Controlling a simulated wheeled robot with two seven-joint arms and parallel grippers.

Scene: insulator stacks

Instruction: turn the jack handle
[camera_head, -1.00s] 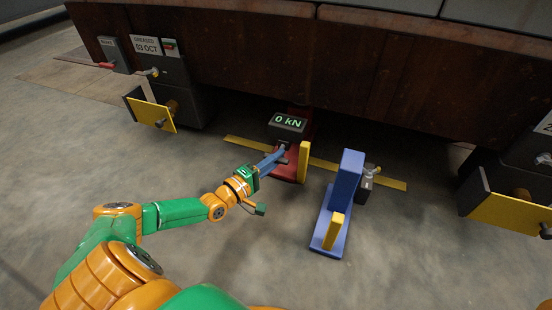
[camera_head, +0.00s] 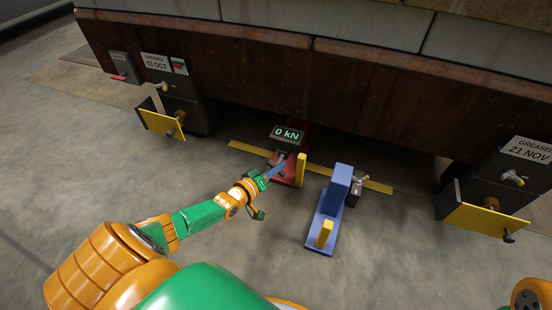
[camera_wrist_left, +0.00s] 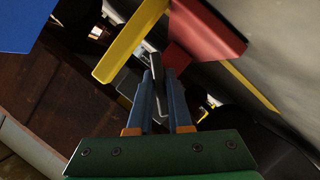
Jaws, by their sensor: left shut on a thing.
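The red jack (camera_head: 287,181) stands on the floor under the edge of the rusty beam, with a display (camera_head: 286,134) reading 0 kN and a yellow upright (camera_head: 301,169) at its right. My left gripper (camera_head: 279,167) is at the jack's front, below the display. In the left wrist view, its blue fingers (camera_wrist_left: 160,92) are closed around a grey bar, the jack handle (camera_wrist_left: 152,58). The jack's red part (camera_wrist_left: 205,35) and yellow upright (camera_wrist_left: 130,42) show just beyond the fingertips. My right gripper is out of view.
A blue stand (camera_head: 332,205) with a yellow block is right of the jack. A yellow floor strip (camera_head: 377,186) runs behind both. Yellow-plated units hang at left (camera_head: 161,124) and right (camera_head: 485,219). The rusty beam (camera_head: 225,70) overhangs the jack. Floor in front is open.

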